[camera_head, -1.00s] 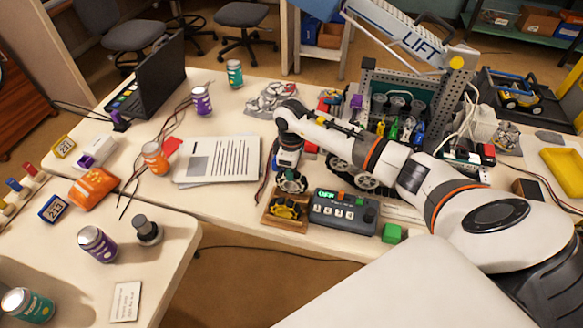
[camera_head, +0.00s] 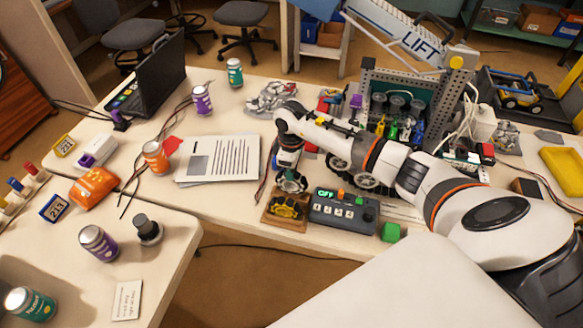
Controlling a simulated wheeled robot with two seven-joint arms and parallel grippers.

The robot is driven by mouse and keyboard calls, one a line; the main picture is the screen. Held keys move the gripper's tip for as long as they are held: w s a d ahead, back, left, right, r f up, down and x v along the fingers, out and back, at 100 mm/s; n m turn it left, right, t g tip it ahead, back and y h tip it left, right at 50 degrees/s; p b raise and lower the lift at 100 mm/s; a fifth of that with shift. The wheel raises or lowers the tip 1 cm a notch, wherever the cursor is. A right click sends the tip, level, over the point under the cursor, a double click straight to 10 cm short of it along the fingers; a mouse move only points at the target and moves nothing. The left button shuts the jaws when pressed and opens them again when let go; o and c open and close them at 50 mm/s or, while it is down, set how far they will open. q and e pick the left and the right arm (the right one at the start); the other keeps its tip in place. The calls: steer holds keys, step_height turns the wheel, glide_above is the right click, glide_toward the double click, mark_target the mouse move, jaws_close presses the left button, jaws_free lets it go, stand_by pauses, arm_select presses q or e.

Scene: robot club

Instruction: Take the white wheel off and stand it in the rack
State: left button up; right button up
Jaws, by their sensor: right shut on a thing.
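My right gripper (camera_head: 290,166) points down and is shut on a wheel (camera_head: 291,183) with a pale hub and dark rim. The wheel is upright just above or at the back of the small wooden rack (camera_head: 271,217); I cannot tell whether they touch. A yellow wheel (camera_head: 286,208) sits in the front of the rack. The competition robot (camera_head: 378,85), with a "LIFT" arm, stands behind my right arm, which hides part of it. Pale wheels (camera_head: 338,168) show along its near side. My left gripper is not in view.
A grey control box (camera_head: 342,212) with a green display stands right beside the rack, and a green cube (camera_head: 391,232) lies past it. Papers (camera_head: 220,160) lie to the left. Loose cables (camera_head: 264,178) run near the rack. A gap separates the two tables.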

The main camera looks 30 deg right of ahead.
steer(key=shift+f+b, duration=0.75)
steer(key=shift+f, duration=0.8)
stand_by(1.3)
steer(key=o, duration=1.1)
steer(key=shift+c, duration=0.2)
steer(key=shift+r, duration=0.1)
steer(key=shift+r+p, duration=3.3)
steer(key=shift+r, duration=0.15)
